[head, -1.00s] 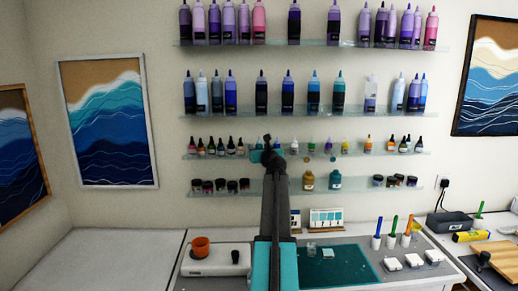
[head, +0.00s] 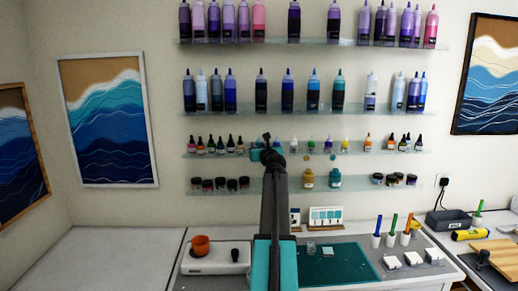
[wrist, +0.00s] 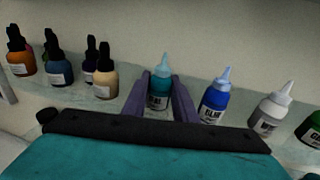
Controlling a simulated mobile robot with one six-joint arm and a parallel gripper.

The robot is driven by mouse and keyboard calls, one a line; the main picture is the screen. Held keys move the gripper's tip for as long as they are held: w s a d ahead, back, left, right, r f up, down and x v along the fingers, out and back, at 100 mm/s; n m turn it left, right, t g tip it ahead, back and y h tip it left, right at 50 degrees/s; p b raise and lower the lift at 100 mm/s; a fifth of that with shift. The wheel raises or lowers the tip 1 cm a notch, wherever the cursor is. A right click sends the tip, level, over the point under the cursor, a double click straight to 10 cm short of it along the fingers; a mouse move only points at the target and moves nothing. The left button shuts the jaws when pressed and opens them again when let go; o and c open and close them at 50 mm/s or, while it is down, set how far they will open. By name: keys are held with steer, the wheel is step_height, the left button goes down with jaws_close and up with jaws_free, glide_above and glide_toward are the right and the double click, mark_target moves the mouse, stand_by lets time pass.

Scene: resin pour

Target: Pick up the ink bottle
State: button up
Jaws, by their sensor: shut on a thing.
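A small teal ink bottle (wrist: 160,94) with a pointed teal nozzle stands between the two fingers of my gripper (wrist: 160,98) in the wrist view. The fingers are shut on its sides. The bottle is roughly upright; its base is low between the fingers, and I cannot tell whether it touches the shelf. In the head view my gripper (head: 258,154) is at the third glass shelf (head: 350,153), largely hidden by my own arm.
In the wrist view a blue bottle (wrist: 215,103) and a white-grey bottle (wrist: 268,112) stand right of the held one. A cream bottle (wrist: 104,78) and several dark-capped bottles stand left. In the head view, a lower shelf (head: 350,185) holds jars and two larger bottles.

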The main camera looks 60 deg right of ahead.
mark_target(259, 140)
steer(key=shift+r, duration=0.2)
steer(key=shift+r+b, duration=0.6)
steer(key=shift+r, duration=0.85)
steer(key=b+v, duration=0.1)
steer(key=v, duration=0.4)
steer(key=s+d+b+v, duration=0.1)
steer(key=b+v, duration=0.1)
steer(key=v, duration=0.3)
steer(key=s+d+r+b+v, duration=0.1)
steer(key=v, duration=0.4)
steer(key=shift+s, duration=0.4)
